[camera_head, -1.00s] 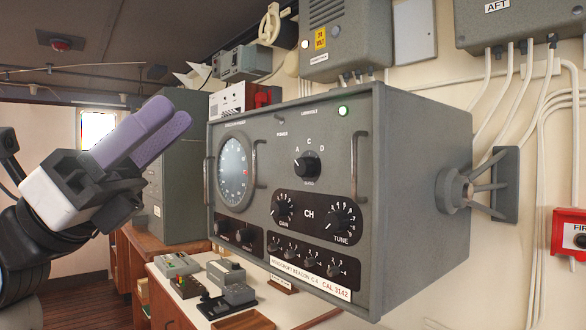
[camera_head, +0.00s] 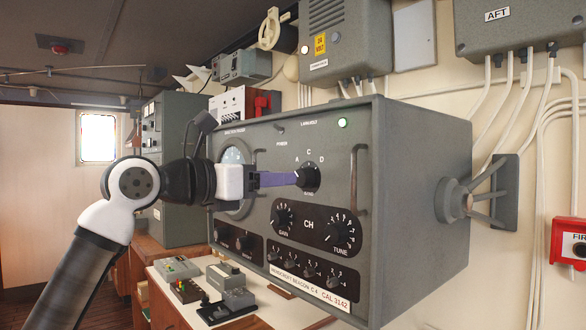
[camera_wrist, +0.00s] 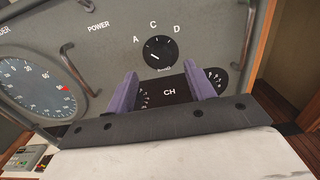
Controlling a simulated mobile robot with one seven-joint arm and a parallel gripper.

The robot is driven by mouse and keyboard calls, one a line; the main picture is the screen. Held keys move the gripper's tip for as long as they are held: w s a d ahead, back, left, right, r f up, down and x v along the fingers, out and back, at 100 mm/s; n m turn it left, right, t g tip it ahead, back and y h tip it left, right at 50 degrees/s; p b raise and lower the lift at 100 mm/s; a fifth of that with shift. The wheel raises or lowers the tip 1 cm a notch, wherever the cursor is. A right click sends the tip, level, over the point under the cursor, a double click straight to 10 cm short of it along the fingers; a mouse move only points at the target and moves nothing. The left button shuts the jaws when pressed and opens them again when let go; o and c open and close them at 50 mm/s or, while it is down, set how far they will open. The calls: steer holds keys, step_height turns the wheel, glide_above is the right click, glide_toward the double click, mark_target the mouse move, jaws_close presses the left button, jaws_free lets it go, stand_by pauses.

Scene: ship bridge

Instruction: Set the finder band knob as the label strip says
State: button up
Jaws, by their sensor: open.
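The finder band knob (camera_head: 308,179) is a round black knob on the grey console, with letters A, C and D around its top. In the wrist view the knob (camera_wrist: 158,51) has a pale mark on its left side, pointing left and somewhat below the A. My gripper (camera_head: 296,178) has purple fingers at the knob's left edge in the head view. In the wrist view my gripper (camera_wrist: 161,76) is open and empty, the knob lying ahead between the finger lines. Contact cannot be told.
A bar handle (camera_head: 358,180) stands out right of the knob, and another (camera_wrist: 78,70) shows left in the wrist view. The black CH panel (camera_head: 312,226) with the GAIN and TUNE knobs lies just below. A round dial (camera_wrist: 38,92) is at left.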

mark_target(300, 176)
steer(key=shift+p+x, duration=0.65)
steer(key=shift+x, duration=2.1)
steer(key=c, duration=0.9)
steer(key=shift+c, duration=0.3)
steer(key=shift+m, duration=0.4)
steer(key=m+b, duration=0.1)
steer(key=m, duration=0.2)
steer(key=shift+s+m, duration=0.1)
steer(key=shift+m, duration=0.2)
steer(key=shift+m+b, duration=0.35)
steer(key=shift+m, duration=1.75)
